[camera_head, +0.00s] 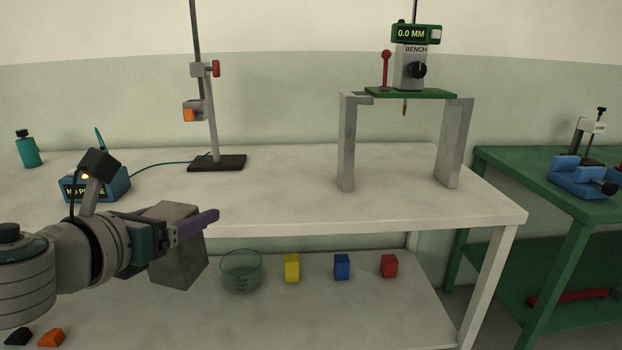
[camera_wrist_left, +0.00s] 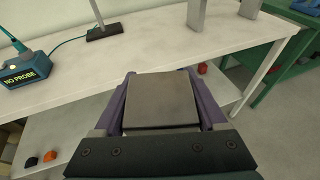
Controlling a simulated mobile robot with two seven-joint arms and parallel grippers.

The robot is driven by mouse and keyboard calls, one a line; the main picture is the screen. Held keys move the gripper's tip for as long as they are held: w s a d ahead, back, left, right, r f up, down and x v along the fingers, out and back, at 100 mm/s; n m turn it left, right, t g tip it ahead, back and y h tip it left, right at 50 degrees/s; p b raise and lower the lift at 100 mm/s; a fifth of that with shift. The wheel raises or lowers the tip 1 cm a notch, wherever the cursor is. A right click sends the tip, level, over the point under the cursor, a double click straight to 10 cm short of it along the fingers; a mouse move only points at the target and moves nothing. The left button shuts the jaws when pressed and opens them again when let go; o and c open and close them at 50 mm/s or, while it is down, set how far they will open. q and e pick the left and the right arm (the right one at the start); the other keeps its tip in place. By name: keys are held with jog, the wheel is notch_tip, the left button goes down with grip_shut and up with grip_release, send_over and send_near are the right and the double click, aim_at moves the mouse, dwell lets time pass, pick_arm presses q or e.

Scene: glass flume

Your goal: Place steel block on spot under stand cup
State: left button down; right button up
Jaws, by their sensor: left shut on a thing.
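A large grey steel block (camera_head: 180,265) is held between the purple fingers of my left gripper (camera_head: 194,226), in front of the white bench's front edge. In the left wrist view, the block (camera_wrist_left: 161,98) fills the space between the two fingers. A stand (camera_head: 212,115) with a dark base is on the upper bench top, right of and beyond my gripper. Its clamp carries a grey holder with an orange part (camera_head: 190,114); I cannot tell whether this is the cup. No marked spot can be made out under it. My right gripper is not in view.
The white bench (camera_head: 290,195) has clear room between the stand and a grey bridge (camera_head: 346,145). A blue "NO PROBE" box (camera_head: 112,186) sits left. The lower shelf holds a glass beaker (camera_head: 240,272) and yellow (camera_head: 292,268), blue (camera_head: 342,267) and red (camera_head: 389,266) blocks.

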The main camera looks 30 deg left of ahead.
pick_arm(q)
jog(key=s+d+r+m+g+h, duration=0.2)
jog(key=s+d+r+m+h, duration=0.3)
jog(key=r, duration=0.5)
jog(key=s+d+r+m+g+h, duration=0.3)
jog(key=s+d+r+m+h, duration=0.3)
jog(key=d+r+m+h, duration=0.2)
jog(key=shift+s+d+r+h, duration=0.15)
jog(key=shift+d+r+h, duration=0.9)
jog(key=shift+d, duration=0.8)
